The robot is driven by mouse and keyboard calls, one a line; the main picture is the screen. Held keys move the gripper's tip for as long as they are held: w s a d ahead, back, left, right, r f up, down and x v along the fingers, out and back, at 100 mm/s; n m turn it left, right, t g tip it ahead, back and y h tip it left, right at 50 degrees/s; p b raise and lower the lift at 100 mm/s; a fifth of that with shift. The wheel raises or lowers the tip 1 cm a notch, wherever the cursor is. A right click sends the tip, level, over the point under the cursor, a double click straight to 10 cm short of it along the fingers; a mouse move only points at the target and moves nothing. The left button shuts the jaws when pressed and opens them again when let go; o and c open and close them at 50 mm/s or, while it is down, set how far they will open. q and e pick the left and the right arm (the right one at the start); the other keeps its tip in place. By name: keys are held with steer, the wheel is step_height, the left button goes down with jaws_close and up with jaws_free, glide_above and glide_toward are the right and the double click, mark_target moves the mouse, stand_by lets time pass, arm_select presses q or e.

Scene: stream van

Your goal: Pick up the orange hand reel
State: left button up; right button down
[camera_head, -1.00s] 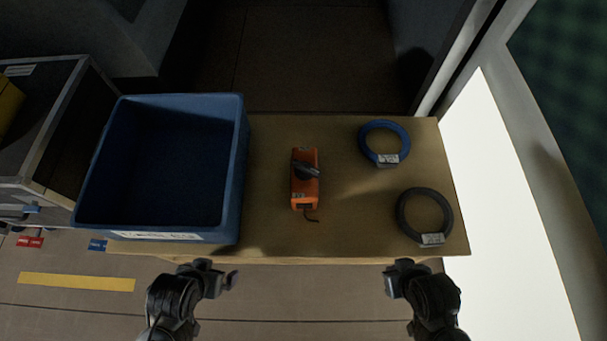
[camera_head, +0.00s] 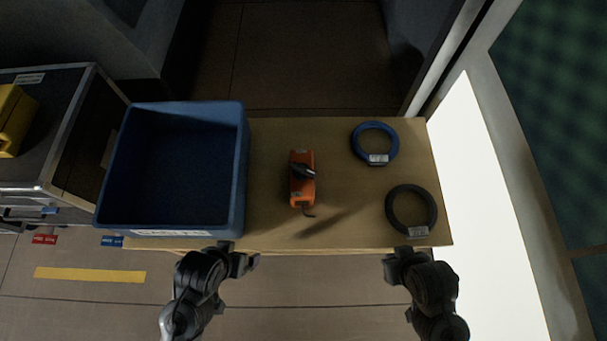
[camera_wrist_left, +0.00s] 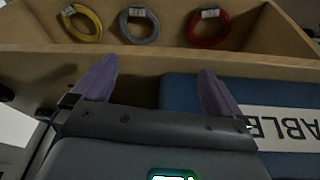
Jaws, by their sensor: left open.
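The orange hand reel (camera_head: 302,184) lies on the wooden table (camera_head: 270,222), right of the blue bin, with a black handle across it and a short dark cable end at its near side. My left gripper (camera_head: 249,259) is at the table's front edge, near the bin's front right corner, short of the reel and apart from it. In the left wrist view its two fingers (camera_wrist_left: 157,72) are spread with nothing between them; the reel is not in that view. My right gripper (camera_head: 388,268) is in front of the table's front edge, its jaws too dark to read.
The blue bin (camera_head: 240,165) fills the table's left side. A blue cable coil (camera_head: 358,142) and a black coil (camera_head: 390,215) lie on the right. The left wrist view shows a wooden shelf (camera_wrist_left: 150,55) with yellow, grey and red coils. Bare table surrounds the reel.

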arm_select(q)
steer(key=w+d+r+p, duration=0.1)
steer(key=d+r+p, duration=0.1)
steer(key=d, duration=0.3)
step_height(320, 180, up, 6)
steer(key=n+t+y+p, duration=0.1)
steer(key=n+p, duration=0.1)
steer(key=p, duration=1)
glide_above(302, 193)
steer(key=s, duration=0.3)
arm_select(e)
step_height(302, 193, up, 16)
arm_select(q)
steer(key=b+x, duration=0.2)
steer(key=x, duration=0.4)
steer(key=shift+w, duration=0.2)
steer(key=b+x, duration=0.3)
steer(key=x, duration=0.1)
steer(key=shift+w+b, duration=0.25)
steer(key=shift+b, duration=0.1)
steer(key=shift+w+f, duration=0.2)
steer(key=shift+f, duration=0.2)
arm_select(e)
step_height(302, 193, down, 6)
steer(key=shift+w, duration=0.3)
steer(key=shift+a, duration=0.1)
